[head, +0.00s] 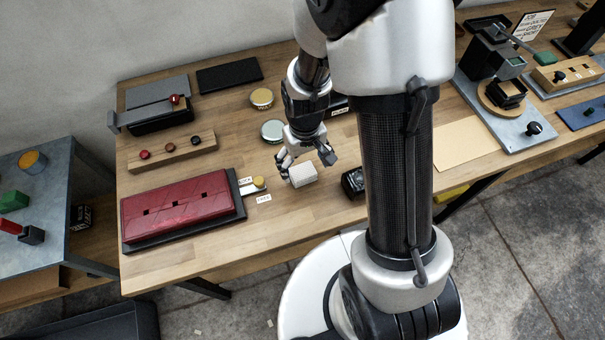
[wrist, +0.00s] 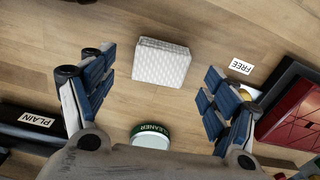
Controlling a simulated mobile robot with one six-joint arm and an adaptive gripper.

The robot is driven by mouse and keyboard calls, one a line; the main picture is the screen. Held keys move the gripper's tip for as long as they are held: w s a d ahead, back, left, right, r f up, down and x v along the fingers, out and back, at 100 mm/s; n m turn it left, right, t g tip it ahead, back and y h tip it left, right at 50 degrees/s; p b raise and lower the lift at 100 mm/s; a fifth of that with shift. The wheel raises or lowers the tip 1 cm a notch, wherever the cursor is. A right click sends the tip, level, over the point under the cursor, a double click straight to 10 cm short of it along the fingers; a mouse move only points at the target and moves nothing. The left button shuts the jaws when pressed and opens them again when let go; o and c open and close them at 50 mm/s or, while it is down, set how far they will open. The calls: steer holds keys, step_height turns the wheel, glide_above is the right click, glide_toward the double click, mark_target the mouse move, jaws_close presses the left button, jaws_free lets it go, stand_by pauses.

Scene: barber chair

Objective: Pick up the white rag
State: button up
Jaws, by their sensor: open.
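The white rag (head: 302,174) is a small folded block with a quilted surface, lying on the wooden table. In the wrist view the rag (wrist: 161,63) is at the upper middle, ahead of and between the lines of the two fingers. My gripper (head: 307,163) is open and empty, just above and behind the rag in the head view. In the wrist view both blue-padded fingers of my gripper (wrist: 154,91) are spread wide, with bare table between them. I cannot tell the exact height of the fingers above the table.
A cleaner tin (head: 272,131) stands behind my gripper, with a wax tin (head: 262,98) farther back. A red case (head: 175,207) lies to the left, beside a FREE label (head: 264,198). A black object (head: 353,182) stands close right of the rag. The table in front of the rag is bare.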

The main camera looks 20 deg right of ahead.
mark_target(302, 172)
steer(key=f, duration=0.1)
steer(key=f+b, duration=0.1)
steer(key=f, duration=0.2)
steer(key=shift+w+a+f+b, duration=0.2)
steer(key=shift+w+f+b, duration=0.05)
steer(key=shift+b, duration=0.05)
steer(key=shift+r, duration=0.1)
steer(key=c, duration=1.1)
